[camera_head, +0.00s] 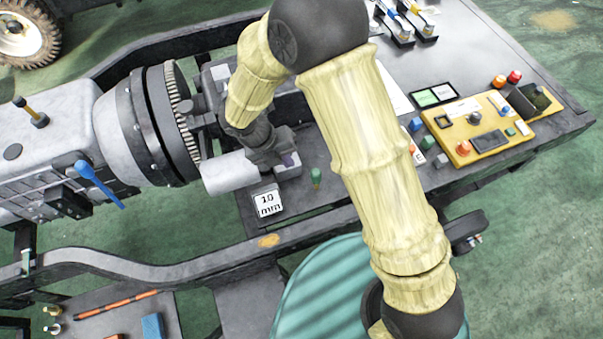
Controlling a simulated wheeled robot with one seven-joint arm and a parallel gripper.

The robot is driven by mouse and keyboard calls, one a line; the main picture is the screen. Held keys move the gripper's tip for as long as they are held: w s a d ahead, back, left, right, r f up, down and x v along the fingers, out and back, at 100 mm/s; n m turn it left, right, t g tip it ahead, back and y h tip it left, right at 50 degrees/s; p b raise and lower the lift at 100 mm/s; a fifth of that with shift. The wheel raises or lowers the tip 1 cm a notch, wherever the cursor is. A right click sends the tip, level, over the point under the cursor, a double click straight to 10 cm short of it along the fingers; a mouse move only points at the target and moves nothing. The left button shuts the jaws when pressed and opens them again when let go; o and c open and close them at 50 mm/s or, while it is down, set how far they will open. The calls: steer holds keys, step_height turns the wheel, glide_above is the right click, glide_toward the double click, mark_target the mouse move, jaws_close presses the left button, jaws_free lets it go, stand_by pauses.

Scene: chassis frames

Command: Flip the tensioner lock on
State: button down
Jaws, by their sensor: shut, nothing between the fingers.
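I cannot pick out the tensioner lock for certain; it may lie behind my arm or gripper. My gripper (285,162) points down beside the flywheel end of the engine, at a small grey block (289,172). It is shut, with nothing seen held in it. I cannot tell whether the fingertips touch the block. A light grey cylinder (229,173) lies just left of the gripper. A green peg (316,178) stands just right of it. A blue-handled lever (97,183) is on the grey gearbox (60,125), well to the left.
A tile marked "10 mm" (268,203) lies below the gripper. A yellow control panel (478,128) with buttons sits on the bench at right. The dark chassis rail (140,262) runs along the front. My arm crosses the middle and hides part of the bench.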

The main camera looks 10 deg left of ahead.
mark_target(317, 180)
steer(key=shift+f, duration=0.1)
steer(key=x, duration=1)
stand_by(0.3)
